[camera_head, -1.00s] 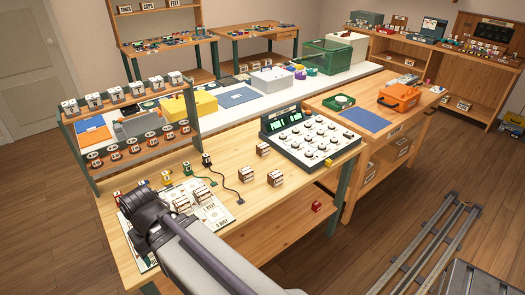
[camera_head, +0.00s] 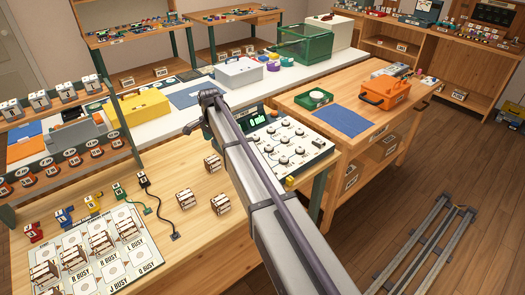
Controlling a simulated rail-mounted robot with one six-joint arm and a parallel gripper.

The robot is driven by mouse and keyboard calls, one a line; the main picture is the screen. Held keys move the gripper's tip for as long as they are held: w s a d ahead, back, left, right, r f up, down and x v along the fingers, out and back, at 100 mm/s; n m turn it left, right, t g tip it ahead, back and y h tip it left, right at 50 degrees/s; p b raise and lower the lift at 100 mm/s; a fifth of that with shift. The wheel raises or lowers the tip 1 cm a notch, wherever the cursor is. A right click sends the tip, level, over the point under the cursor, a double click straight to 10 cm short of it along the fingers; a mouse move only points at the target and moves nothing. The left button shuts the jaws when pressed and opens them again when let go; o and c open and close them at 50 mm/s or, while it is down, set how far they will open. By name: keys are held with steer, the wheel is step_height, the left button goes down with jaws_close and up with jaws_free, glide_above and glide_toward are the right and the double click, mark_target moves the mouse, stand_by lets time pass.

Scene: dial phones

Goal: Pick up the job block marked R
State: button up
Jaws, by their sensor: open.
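Three loose brown-and-white job blocks stand on the wooden bench: one at the back (camera_head: 213,162), one at the front left (camera_head: 186,198) and one at the front right (camera_head: 220,203). More such blocks (camera_head: 103,243) stand on the white card (camera_head: 150,262) with "BUSY" labels at the left front. The letters on the blocks are too small to read, so I cannot tell which is R. My gripper (camera_head: 190,127) is at the far end of my arm, above the back of the bench, apart from the blocks. It is open; its fingers are mostly unclear.
A dial console (camera_head: 290,146) stands right of my arm, which partly hides it. Small coloured plugs and cords (camera_head: 117,192) lie behind the card. A rack (camera_head: 70,160) stands at the left. A yellow box (camera_head: 140,108) and grey box (camera_head: 240,72) are behind.

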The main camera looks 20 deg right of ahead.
mark_target(213, 159)
steer(key=shift+s+a+m, duration=0.15)
steer(key=shift+m, duration=0.35)
steer(key=shift+s+a+r, duration=0.15)
steer(key=shift+s+a, duration=0.05)
steer(key=shift+a, duration=0.75)
step_height(213, 159, down, 6)
steer(key=b, duration=0.6)
steer(key=shift+d, duration=0.15)
step_height(213, 159, down, 5)
steer(key=b, duration=0.5)
steer(key=shift+w+f, duration=0.1)
steer(key=shift+f, duration=0.1)
steer(key=shift+r, duration=0.25)
steer(key=c, duration=1)
